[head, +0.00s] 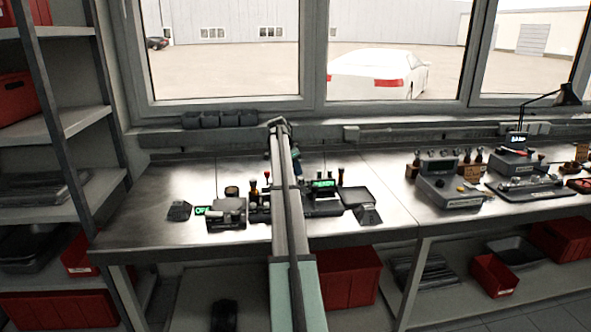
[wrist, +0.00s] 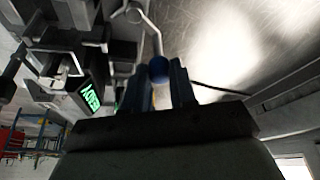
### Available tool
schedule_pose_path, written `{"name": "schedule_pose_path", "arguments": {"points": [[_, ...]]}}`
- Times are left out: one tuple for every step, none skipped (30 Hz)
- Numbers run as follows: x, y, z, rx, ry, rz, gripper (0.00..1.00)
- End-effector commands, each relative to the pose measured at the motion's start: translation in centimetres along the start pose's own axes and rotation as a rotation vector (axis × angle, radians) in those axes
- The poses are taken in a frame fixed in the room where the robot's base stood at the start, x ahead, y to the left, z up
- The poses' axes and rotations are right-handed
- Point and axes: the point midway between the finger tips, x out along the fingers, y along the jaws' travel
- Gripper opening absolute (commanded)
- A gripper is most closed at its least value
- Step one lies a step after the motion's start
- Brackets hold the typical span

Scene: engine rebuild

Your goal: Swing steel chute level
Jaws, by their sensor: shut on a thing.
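In the wrist view my gripper (wrist: 160,72) has its two dark fingers on either side of a blue knob (wrist: 158,68) and is shut on it. The knob sits on the end of a thin, bent metal rod (wrist: 152,35), which runs up to a round pivot-like end (wrist: 133,14). I cannot single out the steel chute with certainty among the grey metal parts (wrist: 122,50) beside the rod. In the head view my arm reaches over the workbench (head: 150,222) and hides the gripper and the knob.
A green-lit display (wrist: 90,96) is left of my fingers in the wrist view. In the head view, bench devices (head: 225,214) stand left of my arm and a unit with a green screen (head: 323,184) right of it. A grey console (head: 450,192) stands farther right.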

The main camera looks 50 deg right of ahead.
Motion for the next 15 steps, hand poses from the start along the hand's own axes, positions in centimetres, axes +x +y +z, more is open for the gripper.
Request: {"name": "schedule_pose_path", "arguments": {"points": [[-0.02, -0.01, 0.01, -0.005, 0.0, -0.003, 0.0], [-0.02, -0.02, 0.02, -0.01, 0.0, -0.005, 0.0], [-0.03, -0.03, 0.04, -0.018, 0.0, -0.008, 0.0], [-0.04, -0.05, 0.06, -0.027, 0.0, -0.012, 0.0], [-0.05, -0.07, 0.08, -0.037, 0.0, -0.016, 0.0], [-0.06, -0.09, 0.12, -0.052, 0.0, -0.022, 0.0], [-0.07, -0.12, 0.15, -0.066, 0.0, -0.027, 0.0], [-0.08, -0.17, 0.19, -0.081, 0.0, -0.034, 0.0], [-0.1, -0.24, 0.24, -0.104, 0.0, -0.045, 0.0], [-0.12, -0.29, 0.29, -0.122, 0.0, -0.052, 0.0], [-0.13, -0.32, 0.34, -0.143, 0.0, -0.06, 0.0], [-0.16, -0.39, 0.4, -0.172, 0.0, -0.072, 0.0], [-0.19, -0.46, 0.45, -0.196, 0.001, -0.082, 0.0], [-0.21, -0.52, 0.52, -0.219, 0.0, -0.093, 0.0], [-0.24, -0.6, 0.62, -0.253, 0.0, -0.106, 0.0]]}}
